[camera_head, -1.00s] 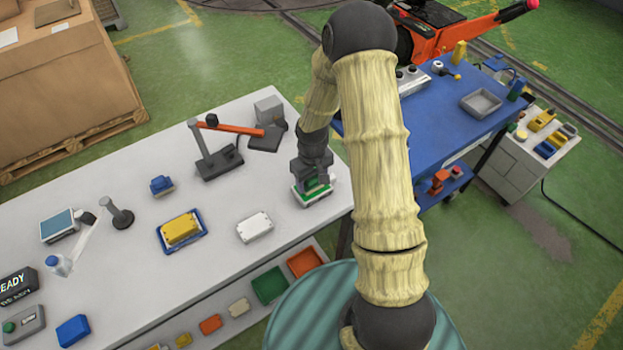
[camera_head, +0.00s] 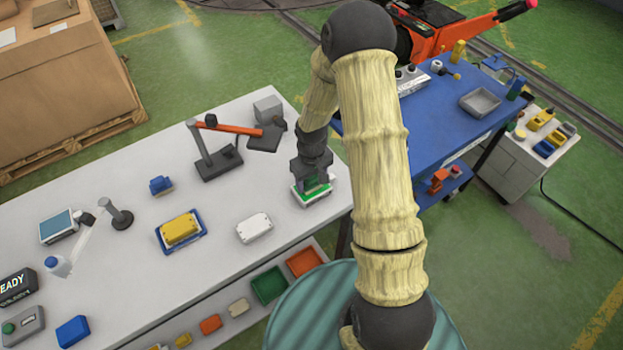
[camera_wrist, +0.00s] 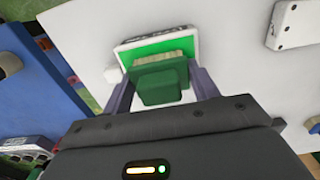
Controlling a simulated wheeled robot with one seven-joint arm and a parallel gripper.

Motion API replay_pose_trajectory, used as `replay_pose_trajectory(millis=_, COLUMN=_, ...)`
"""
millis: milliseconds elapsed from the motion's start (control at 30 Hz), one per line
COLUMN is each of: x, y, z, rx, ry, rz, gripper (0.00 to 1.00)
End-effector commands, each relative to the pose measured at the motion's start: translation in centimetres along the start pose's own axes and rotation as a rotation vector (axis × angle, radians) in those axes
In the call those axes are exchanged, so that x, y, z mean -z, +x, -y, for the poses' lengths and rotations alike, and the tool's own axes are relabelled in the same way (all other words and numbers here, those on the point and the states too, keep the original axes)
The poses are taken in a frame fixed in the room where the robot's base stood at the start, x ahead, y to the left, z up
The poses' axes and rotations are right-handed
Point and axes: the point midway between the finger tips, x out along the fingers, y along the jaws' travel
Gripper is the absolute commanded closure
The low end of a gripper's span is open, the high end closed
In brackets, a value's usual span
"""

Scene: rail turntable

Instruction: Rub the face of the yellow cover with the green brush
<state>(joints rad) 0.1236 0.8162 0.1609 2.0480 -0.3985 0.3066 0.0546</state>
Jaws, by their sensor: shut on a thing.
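The green brush (camera_wrist: 160,82) is between the fingers of my gripper (camera_wrist: 158,95), which is shut on it. Its pale bristles face a green pad in a white-rimmed tray (camera_wrist: 192,34); I cannot tell whether they touch it. In the head view my gripper (camera_head: 314,182) is low over this tray (camera_head: 301,203) at the right end of the white table. The yellow cover (camera_head: 180,229) lies on a blue holder (camera_head: 166,246) to the left, apart from the gripper.
A white box-like cover (camera_head: 255,227) lies between the yellow cover and my gripper. A stand with an orange arm (camera_head: 232,129) rises behind. A small blue block (camera_head: 160,185) sits farther back. The blue table (camera_head: 440,130) is to the right.

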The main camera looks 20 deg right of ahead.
Motion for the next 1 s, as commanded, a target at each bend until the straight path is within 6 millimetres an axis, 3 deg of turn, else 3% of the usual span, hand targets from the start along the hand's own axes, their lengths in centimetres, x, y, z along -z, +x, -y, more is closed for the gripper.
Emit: replay_pose_trajectory(millis=1000, x=0.0, y=-6.7, z=0.0, rx=0.000, ry=0.000, rz=0.000, gripper=0.59)
